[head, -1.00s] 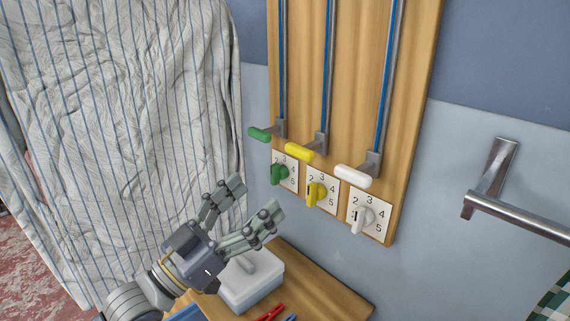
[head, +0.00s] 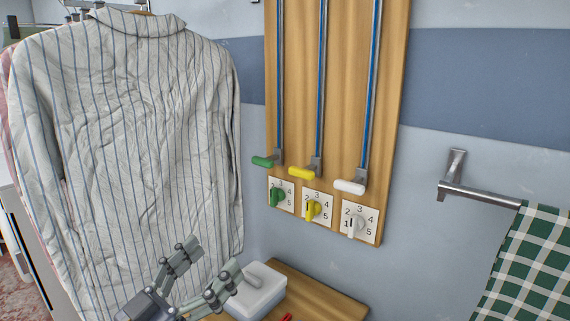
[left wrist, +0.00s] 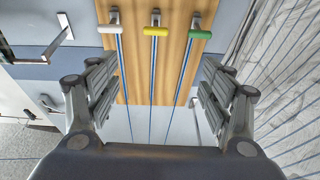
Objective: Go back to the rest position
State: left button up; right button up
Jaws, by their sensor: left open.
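My left gripper (head: 205,272) is open and empty at the bottom of the head view, in front of the striped shirt and beside the white box. In the left wrist view its fingers (left wrist: 158,95) are spread wide with nothing between them. The wooden panel (head: 338,80) on the wall carries a green lever (head: 265,162), a yellow lever (head: 303,172) and a white lever (head: 349,187), all at the bottom of their slots. Below them are a green knob (head: 277,197), a yellow knob (head: 313,209) and a white knob (head: 354,225). My right gripper is not in view.
A striped shirt (head: 130,150) hangs at left. A white lidded box (head: 255,295) stands on a wooden shelf (head: 320,295) below the panel. A metal rail (head: 480,194) with a green checked cloth (head: 525,265) is at right.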

pick_arm(q)
jog(key=s+a+f+n+g+y, duration=0.1)
jog(key=s+f+n+g+y, duration=0.2)
jog(key=f, duration=0.9)
jog(key=s+a+f+g+y, duration=0.1)
jog(key=s+f+g+y, duration=0.3)
jog(key=f, duration=0.8)
jog(key=s+a+f+n+g+y, duration=0.1)
jog(key=s+a+f+g+y, duration=0.25)
jog(key=s+f, duration=0.4)
jog(key=s+a+f+n+g+y, duration=0.1)
jog(key=s+a+f+g+y, duration=0.1)
jog(key=s+f+g, duration=0.5)
jog(key=s+f+t+p, duration=0.1)
jog(key=s+f+t, duration=0.15)
jog(key=f, duration=2.15)
jog(key=s+a+f+g+p, duration=0.1)
jog(key=s+a+f, duration=0.2)
jog(key=s+f, duration=1.1)
jog(key=s, duration=0.3)
jog(key=shift+s+p, duration=0.3)
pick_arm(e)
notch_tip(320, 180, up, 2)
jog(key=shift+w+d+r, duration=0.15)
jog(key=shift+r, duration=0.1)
